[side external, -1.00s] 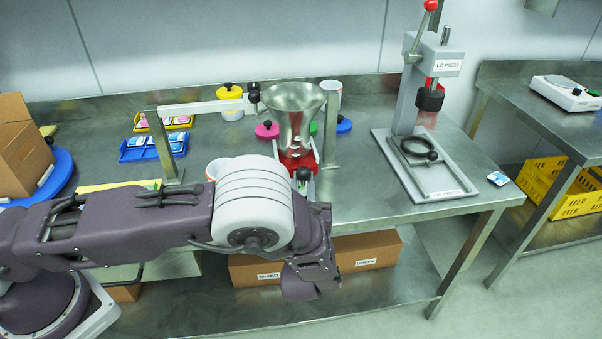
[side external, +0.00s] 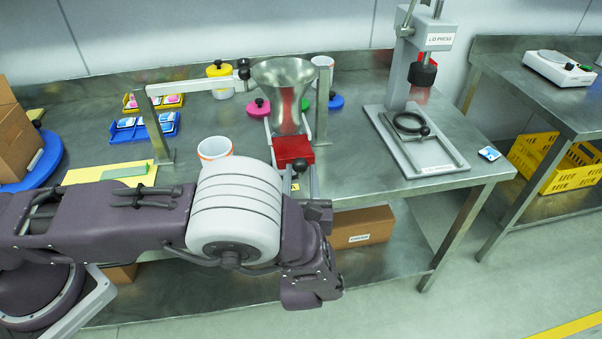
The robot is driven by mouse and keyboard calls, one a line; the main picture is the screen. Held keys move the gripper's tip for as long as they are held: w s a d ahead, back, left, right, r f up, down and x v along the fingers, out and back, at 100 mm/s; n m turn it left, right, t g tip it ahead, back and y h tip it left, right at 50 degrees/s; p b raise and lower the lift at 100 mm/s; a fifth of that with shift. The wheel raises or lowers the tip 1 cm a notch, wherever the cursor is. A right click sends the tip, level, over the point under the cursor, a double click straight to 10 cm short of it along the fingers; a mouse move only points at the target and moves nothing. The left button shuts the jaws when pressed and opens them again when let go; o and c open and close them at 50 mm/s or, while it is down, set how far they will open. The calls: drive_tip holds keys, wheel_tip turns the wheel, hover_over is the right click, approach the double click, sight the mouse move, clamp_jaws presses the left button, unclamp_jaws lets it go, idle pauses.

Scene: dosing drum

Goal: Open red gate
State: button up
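The red gate (side external: 293,150) is a red block on a light metal slide below the steel hopper (side external: 284,85). It sticks out in front of the hopper's lower end, towards the front edge of the bench, with a small dark knob (side external: 299,165) at its front. My arm crosses the lower left of the view, and its wrist is in front of the bench, just below the slide.
A white cup (side external: 214,149) stands left of the slide. A metal frame (side external: 160,125) spans behind it. The lid press (side external: 420,135) stands at the right. A yellow sheet (side external: 85,175) lies at the left.

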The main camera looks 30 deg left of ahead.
drive_tip(key=v, duration=0.6)
drive_tip(key=shift+s+d, duration=0.25)
drive_tip(key=s+a+r+n+g, duration=0.4)
drive_tip(key=a+r+n+g, duration=0.15)
drive_tip(key=a+n, duration=0.3)
drive_tip(key=s+a+r+n+g, duration=0.3)
drive_tip(key=a+r+n+g, duration=0.2)
drive_tip(key=a+n+g, duration=0.3)
drive_tip(key=s+r+n+t+h, duration=0.2)
drive_tip(key=s+r+n+h, duration=0.2)
drive_tip(key=s, duration=0.4)
drive_tip(key=s+r+n+t+h, duration=0.2)
drive_tip(key=s+r+n+h, duration=0.3)
drive_tip(key=s+n, duration=0.3)
drive_tip(key=shift+d+n+h, duration=0.4)
drive_tip(key=shift+n+h, duration=0.05)
drive_tip(key=shift+h, duration=0.05)
drive_tip(key=shift+r, duration=0.15)
